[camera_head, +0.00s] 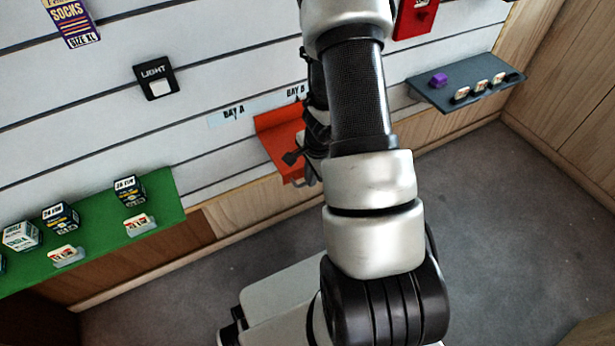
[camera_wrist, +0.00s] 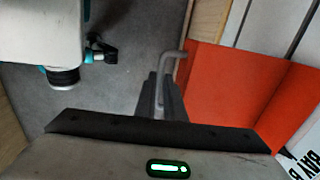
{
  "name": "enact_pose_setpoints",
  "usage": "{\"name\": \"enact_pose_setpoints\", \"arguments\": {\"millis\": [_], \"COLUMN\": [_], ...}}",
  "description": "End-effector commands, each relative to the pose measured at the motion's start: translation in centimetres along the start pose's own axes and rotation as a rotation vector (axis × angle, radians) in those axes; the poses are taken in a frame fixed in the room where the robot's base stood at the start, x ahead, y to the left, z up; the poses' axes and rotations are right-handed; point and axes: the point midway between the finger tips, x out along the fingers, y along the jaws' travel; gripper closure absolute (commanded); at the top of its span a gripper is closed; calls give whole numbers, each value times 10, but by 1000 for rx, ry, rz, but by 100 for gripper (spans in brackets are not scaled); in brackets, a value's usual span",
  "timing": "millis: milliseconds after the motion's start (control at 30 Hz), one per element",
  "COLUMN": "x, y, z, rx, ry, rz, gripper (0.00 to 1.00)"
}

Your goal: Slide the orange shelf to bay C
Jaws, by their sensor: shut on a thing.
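The orange shelf (camera_head: 272,128) is on the slatted wall under the BAY A label (camera_head: 234,113) and the BAY B label (camera_head: 296,92). My arm hides its right part. In the wrist view the shelf (camera_wrist: 225,85) fills the right side, with a grey bent handle (camera_wrist: 180,56) at its edge. My gripper (camera_wrist: 162,82) is shut on this handle, its fingers beside the shelf's edge. In the head view my gripper is mostly hidden among dark parts beside the shelf. No BAY C label shows; my arm covers part of the wall right of BAY B.
A green shelf (camera_head: 100,232) with several small boxes and price tags is at the left. A dark grey shelf (camera_head: 465,92) with a purple item (camera_head: 439,80) is at the right. Grey floor (camera_head: 510,220) is clear.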

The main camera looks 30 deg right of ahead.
Motion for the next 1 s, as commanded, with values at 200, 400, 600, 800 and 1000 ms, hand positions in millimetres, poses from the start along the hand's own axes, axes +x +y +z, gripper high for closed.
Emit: {"name": "enact_pose_setpoints", "arguments": {"millis": [200,400,600,800,1000], "x": [-1,-1,-1,-2,-2], "y": [1,3,4,4,4], "z": [-56,-114,-161,-189,-198], "rx": [7,7,5,4,3], "ry": [12,14,14,11,8], "rz": [-1,-1,0,0,0], "gripper": [100,100,100,100,100]}}
